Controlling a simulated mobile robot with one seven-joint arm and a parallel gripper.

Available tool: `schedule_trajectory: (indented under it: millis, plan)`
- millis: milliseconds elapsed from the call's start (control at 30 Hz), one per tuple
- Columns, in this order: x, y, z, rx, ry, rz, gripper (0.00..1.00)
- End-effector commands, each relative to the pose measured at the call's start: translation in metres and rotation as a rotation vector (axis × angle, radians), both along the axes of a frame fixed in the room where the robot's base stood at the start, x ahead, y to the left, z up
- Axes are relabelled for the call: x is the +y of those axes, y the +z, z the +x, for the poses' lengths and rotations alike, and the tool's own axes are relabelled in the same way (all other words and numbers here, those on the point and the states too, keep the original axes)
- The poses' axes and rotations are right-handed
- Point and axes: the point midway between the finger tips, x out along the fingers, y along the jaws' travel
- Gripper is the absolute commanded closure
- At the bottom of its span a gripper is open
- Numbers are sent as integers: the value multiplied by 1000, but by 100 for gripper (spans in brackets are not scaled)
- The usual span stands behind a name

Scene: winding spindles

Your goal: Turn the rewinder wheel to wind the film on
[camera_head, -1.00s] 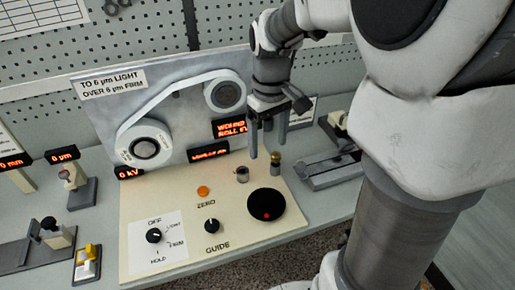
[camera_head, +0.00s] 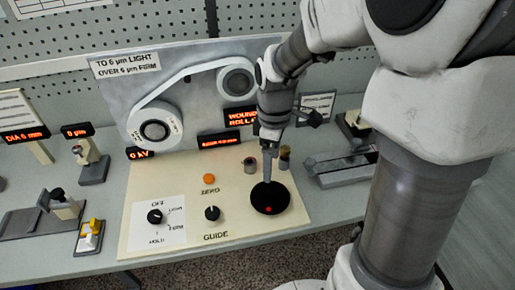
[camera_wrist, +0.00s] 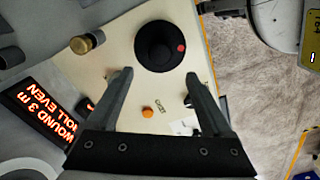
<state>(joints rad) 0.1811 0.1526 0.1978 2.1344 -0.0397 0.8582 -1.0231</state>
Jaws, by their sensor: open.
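The rewinder wheel appears to be the black disc (camera_head: 272,203) with a red dot, lying on the cream panel at its right; it also shows at the top of the wrist view (camera_wrist: 158,46), with a raised central knob. My gripper (camera_head: 267,180) points down over the wheel's far edge, partly hiding it. In the wrist view my gripper (camera_wrist: 158,75) is open with nothing between its fingers, and the wheel lies beyond the fingertips. I cannot tell whether they touch it. The pale film (camera_head: 190,82) runs between the lower left reel (camera_head: 155,131) and the upper right reel (camera_head: 237,83).
Two small posts, one brass-topped (camera_head: 285,155), stand just behind the wheel. The panel also carries an orange ZERO button (camera_head: 209,178), a GUIDE knob (camera_head: 212,213) and an OFF/HOLD selector (camera_head: 155,217). A lit display (camera_wrist: 52,118) reads "WOUND 3 m ROLL EVEN". A grey metal fixture (camera_head: 340,168) stands right.

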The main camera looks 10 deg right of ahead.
Motion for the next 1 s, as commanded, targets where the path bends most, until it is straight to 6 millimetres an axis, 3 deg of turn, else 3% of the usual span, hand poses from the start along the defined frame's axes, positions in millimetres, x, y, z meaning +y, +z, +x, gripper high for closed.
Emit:
schedule_trajectory:
  millis: [200,400,867,1000]
  plan:
    - [0,-50,-1,4,1,0,16]
    - [0,-79,0,3,0,1,16]
    - [0,-90,0,0,0,0,16]
    - [0,-90,0,0,0,0,41]
